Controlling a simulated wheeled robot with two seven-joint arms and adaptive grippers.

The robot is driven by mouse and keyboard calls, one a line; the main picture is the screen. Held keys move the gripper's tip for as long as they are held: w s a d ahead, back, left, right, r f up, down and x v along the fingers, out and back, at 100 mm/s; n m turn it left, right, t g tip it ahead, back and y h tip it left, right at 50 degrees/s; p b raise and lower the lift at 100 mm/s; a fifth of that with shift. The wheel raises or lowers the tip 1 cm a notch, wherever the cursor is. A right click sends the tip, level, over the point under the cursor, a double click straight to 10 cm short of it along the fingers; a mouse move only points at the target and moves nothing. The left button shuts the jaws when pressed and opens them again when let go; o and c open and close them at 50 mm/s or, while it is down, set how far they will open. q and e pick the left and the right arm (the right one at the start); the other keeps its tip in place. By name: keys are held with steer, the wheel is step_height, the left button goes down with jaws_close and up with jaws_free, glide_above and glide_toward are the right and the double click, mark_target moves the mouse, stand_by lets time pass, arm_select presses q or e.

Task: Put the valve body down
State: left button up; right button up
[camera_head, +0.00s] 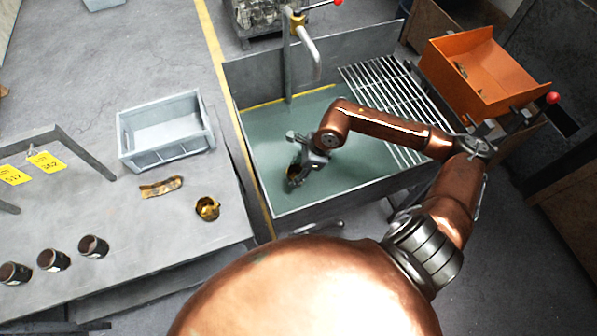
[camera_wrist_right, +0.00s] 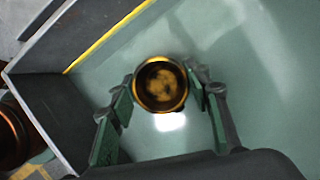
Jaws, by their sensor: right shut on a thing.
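My right gripper (camera_head: 300,163) reaches down inside the quench tank (camera_head: 345,192), over its greenish liquid or floor. It is shut on the valve body (camera_head: 294,174), a small dark and brass-coloured round piece. In the right wrist view the valve body (camera_wrist_right: 160,85) sits between the two green-padded fingers (camera_wrist_right: 165,105), its round end facing the camera. I cannot tell whether it touches the liquid or the tank bottom. My left gripper is not in view.
A grey crate (camera_head: 165,157) stands on the table left of the tank. A brass part (camera_head: 207,208), a curved strip (camera_head: 161,187) and several dark cups (camera_head: 93,246) lie on that table. A tap (camera_head: 308,55) rises at the tank's back. A grate (camera_head: 395,105) and orange tray (camera_head: 480,75) are right.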

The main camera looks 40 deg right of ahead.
step_height(320, 180, down, 8)
steer(key=shift+r+b, duration=0.15)
steer(key=shift+b, duration=0.3)
steer(key=o, duration=1.5)
steer(key=shift+s+d+r, duration=0.1)
steer(key=shift+d+r, duration=0.05)
steer(key=shift+r, duration=0.15)
steer(key=p+v, duration=0.1)
steer(key=v, duration=1)
steer(key=shift+s+r+p, duration=0.1)
steer(key=shift+r+p, duration=0.05)
steer(key=shift+p, duration=0.2)
